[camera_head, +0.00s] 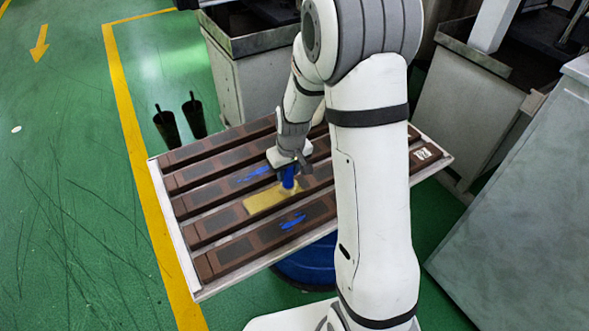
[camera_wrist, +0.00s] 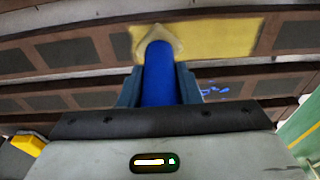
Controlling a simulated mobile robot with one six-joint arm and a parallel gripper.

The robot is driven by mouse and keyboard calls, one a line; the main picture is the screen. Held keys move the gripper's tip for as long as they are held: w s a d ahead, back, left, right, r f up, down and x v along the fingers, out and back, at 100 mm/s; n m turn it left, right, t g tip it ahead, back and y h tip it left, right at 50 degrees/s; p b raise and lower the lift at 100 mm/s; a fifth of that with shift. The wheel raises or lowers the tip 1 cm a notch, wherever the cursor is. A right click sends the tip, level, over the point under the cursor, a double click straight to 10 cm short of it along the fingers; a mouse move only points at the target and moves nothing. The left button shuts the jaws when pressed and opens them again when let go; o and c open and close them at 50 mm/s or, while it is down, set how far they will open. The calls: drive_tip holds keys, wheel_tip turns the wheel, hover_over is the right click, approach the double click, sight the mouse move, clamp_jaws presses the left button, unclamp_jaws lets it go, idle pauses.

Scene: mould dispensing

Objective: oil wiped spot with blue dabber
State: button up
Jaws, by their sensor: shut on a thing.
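My gripper (camera_head: 287,168) is shut on the blue dabber (camera_head: 288,178), which points down at the mould bars. In the wrist view the blue dabber (camera_wrist: 158,75) stands between the two fingers of my gripper (camera_wrist: 158,88). Its pale tip (camera_wrist: 157,42) is at the near edge of a yellow oily patch (camera_wrist: 215,38); I cannot tell whether it presses on it. In the head view the yellow patch (camera_head: 268,197) lies on one brown mould bar, just below and left of the dabber. Blue smears (camera_head: 293,220) mark one bar, with another blue smear (camera_head: 252,174) further back.
The rack (camera_head: 172,222) holds several parallel brown bars with dark panels. A blue drum (camera_head: 308,266) stands beneath it. Two dark cylinders (camera_head: 180,121) stand on the green floor behind. Grey bins (camera_head: 238,80) and a grey cabinet (camera_head: 525,190) border the rack.

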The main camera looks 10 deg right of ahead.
drive_tip(key=shift+w+d, duration=0.15)
drive_tip(key=shift+d, duration=0.2)
drive_tip(key=shift+w+d+f, duration=0.1)
drive_tip(key=shift+w+d, duration=0.05)
drive_tip(key=shift+d, duration=0.2)
drive_tip(key=shift+w+d+b, duration=0.2)
drive_tip(key=shift+d+b, duration=0.1)
drive_tip(key=shift+d, duration=0.4)
wheel_tip(320, 180, up, 8)
drive_tip(key=p, duration=0.4)
drive_tip(key=shift+d+r+p, duration=0.2)
drive_tip(key=shift+d+p, duration=0.15)
drive_tip(key=shift+d, duration=0.1)
